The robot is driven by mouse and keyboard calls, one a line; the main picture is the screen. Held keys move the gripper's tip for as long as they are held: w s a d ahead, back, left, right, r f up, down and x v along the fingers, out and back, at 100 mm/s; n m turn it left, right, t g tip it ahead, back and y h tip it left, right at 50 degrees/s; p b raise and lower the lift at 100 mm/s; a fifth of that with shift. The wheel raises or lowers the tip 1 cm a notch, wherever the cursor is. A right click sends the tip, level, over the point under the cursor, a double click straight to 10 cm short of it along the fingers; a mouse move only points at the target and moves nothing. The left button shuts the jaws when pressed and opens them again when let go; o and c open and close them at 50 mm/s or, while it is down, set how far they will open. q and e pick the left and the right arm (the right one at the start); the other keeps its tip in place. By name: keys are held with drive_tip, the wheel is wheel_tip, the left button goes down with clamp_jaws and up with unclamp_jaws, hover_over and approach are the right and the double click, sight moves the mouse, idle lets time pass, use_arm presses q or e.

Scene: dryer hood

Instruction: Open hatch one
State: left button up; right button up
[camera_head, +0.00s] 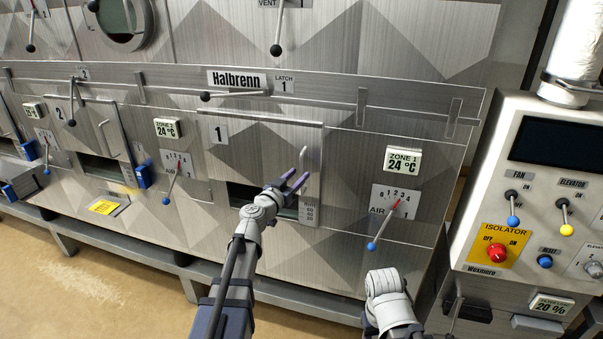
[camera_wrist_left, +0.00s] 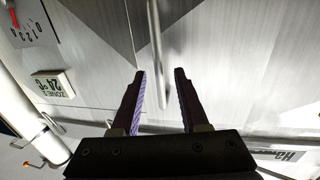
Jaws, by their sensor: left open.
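Hatch one (camera_head: 255,150) is a grey metal panel marked 1, with a dark opening (camera_head: 240,195) at its lower part. Its upright bar handle (camera_head: 303,157) is on the right side of the panel. The latch 1 lever (camera_head: 240,95) lies flat above it, black knob to the left. My left gripper (camera_head: 295,182) is open, its purple fingers close to the handle. In the left wrist view the handle (camera_wrist_left: 156,50) runs toward the gap between the open fingers (camera_wrist_left: 160,75); I cannot tell whether it touches them. My right gripper is out of view; only its arm shows.
An air lever (camera_head: 385,222) and zone 1 display (camera_head: 403,160) are right of the hatch. A control cabinet (camera_head: 530,180) with switches stands further right. Hatch two (camera_head: 90,120) is to the left. A grey rail (camera_head: 130,250) runs below the hatches.

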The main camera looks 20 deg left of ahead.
use_arm(q)
drive_tip(key=x, duration=0.3)
drive_tip(key=shift+s, duration=0.1)
drive_tip(key=shift+c, duration=0.3)
clamp_jaws()
idle(1.0)
